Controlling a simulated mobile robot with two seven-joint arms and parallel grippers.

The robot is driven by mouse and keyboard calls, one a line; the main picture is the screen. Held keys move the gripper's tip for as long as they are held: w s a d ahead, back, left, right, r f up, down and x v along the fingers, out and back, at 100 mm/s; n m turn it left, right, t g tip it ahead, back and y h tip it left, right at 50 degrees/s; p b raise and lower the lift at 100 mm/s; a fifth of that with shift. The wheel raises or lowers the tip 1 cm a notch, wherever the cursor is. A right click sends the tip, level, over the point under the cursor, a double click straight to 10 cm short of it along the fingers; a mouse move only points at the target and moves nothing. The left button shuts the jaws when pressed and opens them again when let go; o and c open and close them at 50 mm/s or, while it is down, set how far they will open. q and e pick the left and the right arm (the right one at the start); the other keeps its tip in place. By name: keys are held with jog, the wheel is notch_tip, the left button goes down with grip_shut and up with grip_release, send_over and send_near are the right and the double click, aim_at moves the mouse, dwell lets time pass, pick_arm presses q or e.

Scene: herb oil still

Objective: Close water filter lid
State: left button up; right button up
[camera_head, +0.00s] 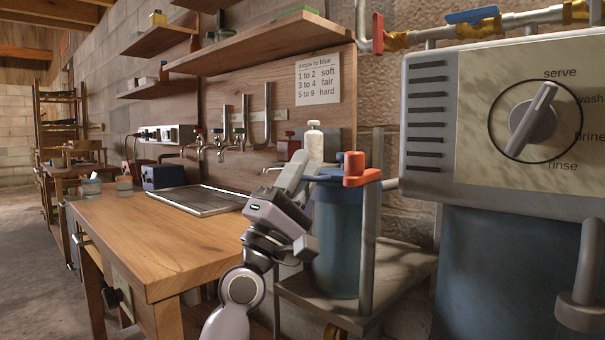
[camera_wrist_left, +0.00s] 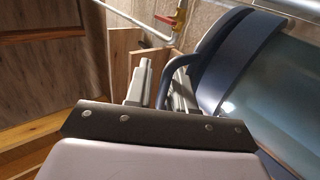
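The water filter (camera_head: 338,250) is a blue upright canister on a low stand. A darker blue rim or lid (camera_head: 372,184) is at its top, with a red fitting (camera_head: 355,170) beside it; I cannot tell how far the lid is open. My left gripper (camera_head: 296,170) is at the canister's upper left, with fingers pointing up. In the left wrist view, a dark blue curved handle (camera_wrist_left: 184,62) reaches down between the gripper's fingers (camera_wrist_left: 160,88). The fingers are apart, with a gap on the left side of the handle. The right gripper is not in view.
A wooden workbench (camera_head: 165,235) with a dark tray (camera_head: 200,200) stands left of the filter. A grey post (camera_head: 371,220) rises close to the canister's right. A large dial unit (camera_head: 505,120) is at right. Shelves and taps line the wall.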

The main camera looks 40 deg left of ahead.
pick_arm(q)
jog(key=b+v, duration=0.1)
jog(key=v, duration=0.6)
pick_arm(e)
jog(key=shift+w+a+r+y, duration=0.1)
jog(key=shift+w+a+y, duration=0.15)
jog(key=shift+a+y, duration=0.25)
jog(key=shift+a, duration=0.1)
